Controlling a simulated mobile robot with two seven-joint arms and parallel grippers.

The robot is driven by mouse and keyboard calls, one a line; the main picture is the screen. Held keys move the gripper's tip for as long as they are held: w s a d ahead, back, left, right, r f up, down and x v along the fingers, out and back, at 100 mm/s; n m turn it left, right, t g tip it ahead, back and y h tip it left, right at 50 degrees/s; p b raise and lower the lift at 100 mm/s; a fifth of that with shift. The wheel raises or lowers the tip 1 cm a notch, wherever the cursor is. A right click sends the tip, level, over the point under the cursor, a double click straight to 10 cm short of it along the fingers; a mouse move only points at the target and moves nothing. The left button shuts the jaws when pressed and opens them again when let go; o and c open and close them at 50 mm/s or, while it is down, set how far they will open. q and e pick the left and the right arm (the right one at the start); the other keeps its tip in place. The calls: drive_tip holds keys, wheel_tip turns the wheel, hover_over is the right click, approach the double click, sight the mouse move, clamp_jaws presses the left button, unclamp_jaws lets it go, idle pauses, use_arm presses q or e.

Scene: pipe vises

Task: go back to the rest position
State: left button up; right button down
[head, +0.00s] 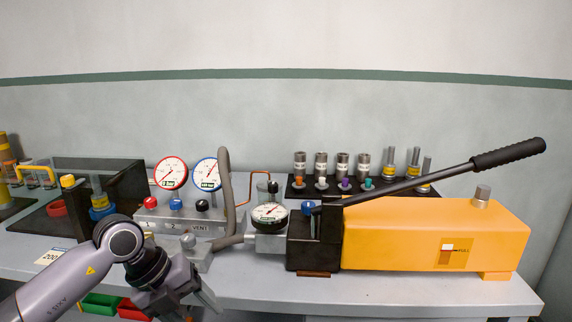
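My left arm comes in from the lower left of the head view. Its gripper (200,300) points down to the right at the front edge of the bench, in front of the valve block (185,222). The fingers are small and partly cut off by the lower picture edge, so I cannot tell whether they are open or shut. No held object can be made out. My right gripper is not in view.
A yellow hand pump (400,235) with a long black-gripped lever (508,154) fills the right of the bench (380,296). Gauges (171,173) and a grey hose (226,185) stand behind my gripper. Green (100,304) and red (131,310) bins sit below the edge.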

use_arm(q)
drive_tip(key=s+d+r+n+t+h+p, duration=0.1)
drive_tip(key=s+d+r+n+t+h, duration=0.1)
drive_tip(key=s+d+h, duration=0.35)
drive_tip(key=s+d+r+n+t+h, duration=0.1)
drive_tip(key=s+d+r+n+h, duration=0.1)
drive_tip(key=d+h, duration=0.55)
drive_tip(key=a+f+n+t+y+p, duration=0.1)
drive_tip(key=a+f+n+t+y, duration=0.4)
drive_tip(key=n, duration=0.4)
drive_tip(key=a+f+n+t+y, duration=0.4)
drive_tip(key=a+n+t+y, duration=0.15)
drive_tip(key=n+t, duration=0.35)
drive_tip(key=s+a+f+n+g+y, duration=0.2)
drive_tip(key=s+a+f+n+g, duration=0.1)
drive_tip(key=s+f, duration=0.3)
drive_tip(key=s+a+f+n+g+y+p, duration=0.1)
drive_tip(key=s+a+f+n+g+y, duration=0.2)
drive_tip(key=f, duration=0.6)
drive_tip(key=s+n+g, duration=0.1)
drive_tip(key=s+g, duration=0.1)
drive_tip(key=s, duration=0.1)
drive_tip(key=shift+s+a+f+n, duration=0.3)
drive_tip(key=shift+a+f+n, duration=0.05)
drive_tip(key=shift+a+n, duration=0.05)
drive_tip(key=shift+y, duration=0.25)
